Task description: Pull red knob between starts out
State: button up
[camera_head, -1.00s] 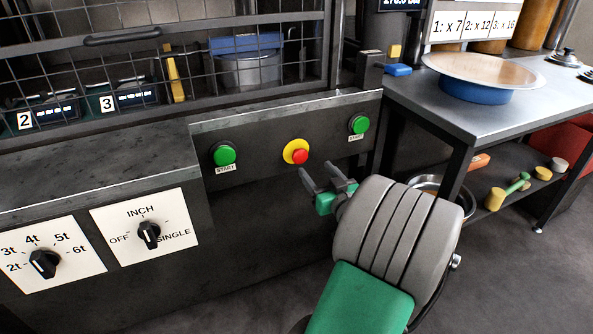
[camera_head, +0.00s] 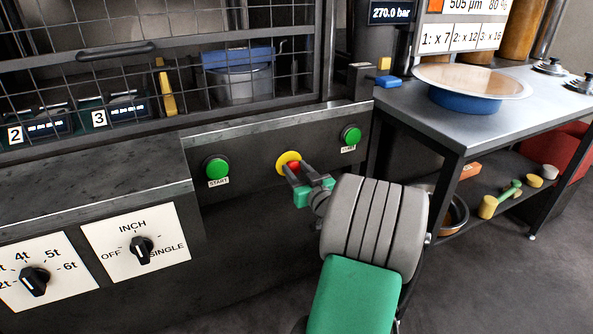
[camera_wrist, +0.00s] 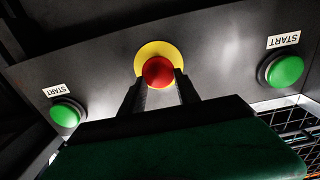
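The red knob (camera_head: 293,166) sits on a round yellow plate (camera_head: 282,158) on the dark front panel. A green START button (camera_head: 217,168) is to its left and another green START button (camera_head: 351,135) is to its right. My gripper (camera_head: 295,172) is at the knob, its two dark fingers spread on either side of it. In the wrist view the red knob (camera_wrist: 158,72) shows between the fingertips of my gripper (camera_wrist: 159,82). The fingers look open; I cannot tell whether they touch the knob.
A mesh guard (camera_head: 110,50) rises above the panel's ledge. Two white dial plates (camera_head: 165,215) are at lower left. A metal table (camera_head: 430,115) with a blue-based pan (camera_head: 468,98) stands at right, with tools on its lower shelf. The floor in front is clear.

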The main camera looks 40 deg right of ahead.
grip_shut()
dwell(0.5)
jog(key=shift+s+f+b, duration=0.15)
jog(key=shift+b, duration=0.2)
jog(key=shift+s+a+b, duration=0.25)
jog(key=shift+s+b, duration=0.3)
jog(key=shift+b, duration=0.05)
jog(key=o, duration=0.6)
grip_release()
jog(key=shift+c, duration=0.2)
jog(key=shift+s, duration=0.1)
jog(key=v, duration=0.7)
jog(key=shift+s+a+p, duration=0.2)
jog(key=shift+s+p, duration=0.1)
jog(key=shift+s, duration=0.05)
